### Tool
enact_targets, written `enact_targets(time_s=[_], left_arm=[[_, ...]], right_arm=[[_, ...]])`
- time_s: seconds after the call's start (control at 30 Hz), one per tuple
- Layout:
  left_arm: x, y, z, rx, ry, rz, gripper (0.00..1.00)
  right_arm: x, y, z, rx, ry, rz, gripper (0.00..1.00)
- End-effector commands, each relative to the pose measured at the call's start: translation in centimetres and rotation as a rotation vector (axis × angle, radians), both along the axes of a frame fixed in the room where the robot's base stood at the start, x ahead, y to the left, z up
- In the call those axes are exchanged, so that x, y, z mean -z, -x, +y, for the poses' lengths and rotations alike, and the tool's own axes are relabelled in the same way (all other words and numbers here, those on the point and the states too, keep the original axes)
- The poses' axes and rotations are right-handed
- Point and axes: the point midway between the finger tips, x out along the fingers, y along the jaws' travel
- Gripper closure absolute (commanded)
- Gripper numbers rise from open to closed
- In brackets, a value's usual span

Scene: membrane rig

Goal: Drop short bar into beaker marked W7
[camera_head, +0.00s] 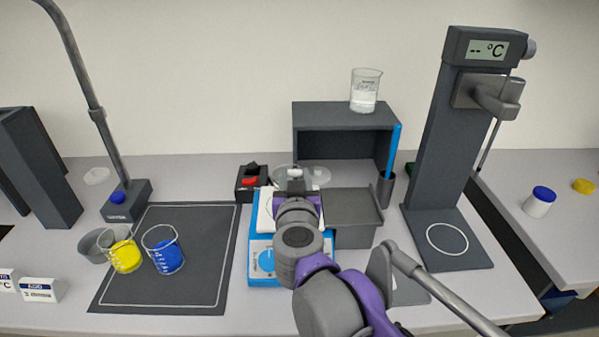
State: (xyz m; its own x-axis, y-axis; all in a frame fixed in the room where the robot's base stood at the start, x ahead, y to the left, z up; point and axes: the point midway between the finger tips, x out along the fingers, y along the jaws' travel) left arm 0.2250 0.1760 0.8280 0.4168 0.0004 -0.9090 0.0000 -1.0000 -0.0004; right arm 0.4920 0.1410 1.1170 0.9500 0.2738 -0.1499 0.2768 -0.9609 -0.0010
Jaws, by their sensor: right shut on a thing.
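My right gripper (296,181) reaches in from the lower right, over the back of the blue stirrer (262,262). It is shut on a small white piece (295,172), probably the short bar; its length is hard to judge. Another white piece (318,171) lies on the clear round dish (325,180) just behind. A beaker of yellow liquid (122,255) and a beaker of blue liquid (166,257) stand on the dark mat at left. A third beaker (365,97), with white contents, stands on the grey shelf. I cannot read W7 on any beaker. My left gripper is out of view.
The dark mat (190,220) is bare around the two beakers. A grey bowl (92,247) sits beside the yellow one. A lamp post (88,97) rises behind the mat. The grey shelf (345,116), a grey bin (358,235) and a tall temperature stand (440,150) are at right.

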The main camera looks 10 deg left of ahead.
Motion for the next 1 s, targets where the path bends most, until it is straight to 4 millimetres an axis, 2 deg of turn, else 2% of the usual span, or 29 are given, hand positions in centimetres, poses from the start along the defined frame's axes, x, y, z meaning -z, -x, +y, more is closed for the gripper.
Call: enact_targets(time_s=[0.13, 0.17, 0.3, 0.37, 0.73, 0.87, 1.0], left_arm=[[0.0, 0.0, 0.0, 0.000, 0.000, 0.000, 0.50], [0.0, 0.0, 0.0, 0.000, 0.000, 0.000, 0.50], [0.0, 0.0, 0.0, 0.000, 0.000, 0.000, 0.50], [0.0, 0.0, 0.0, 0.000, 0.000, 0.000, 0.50], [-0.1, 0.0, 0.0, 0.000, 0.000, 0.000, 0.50], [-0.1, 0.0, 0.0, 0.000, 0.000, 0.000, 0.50], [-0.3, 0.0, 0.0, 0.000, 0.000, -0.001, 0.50]], right_arm=[[-0.1, 0.0, 0.0, 0.000, 0.000, 0.000, 1.00], [-0.1, 0.0, 0.0, 0.000, 0.000, 0.000, 0.57], [0.0, 0.0, 0.0, 0.000, 0.000, 0.000, 0.32], [0.0, 0.0, 0.0, 0.000, 0.000, 0.000, 0.24], [-0.2, 0.6, -0.2, 0.000, 0.000, 0.000, 0.24], [-0.5, 2.5, -0.7, -0.002, 0.000, 0.000, 0.24], [-0.9, 5.3, -1.5, -0.003, -0.001, -0.001, 0.24]])
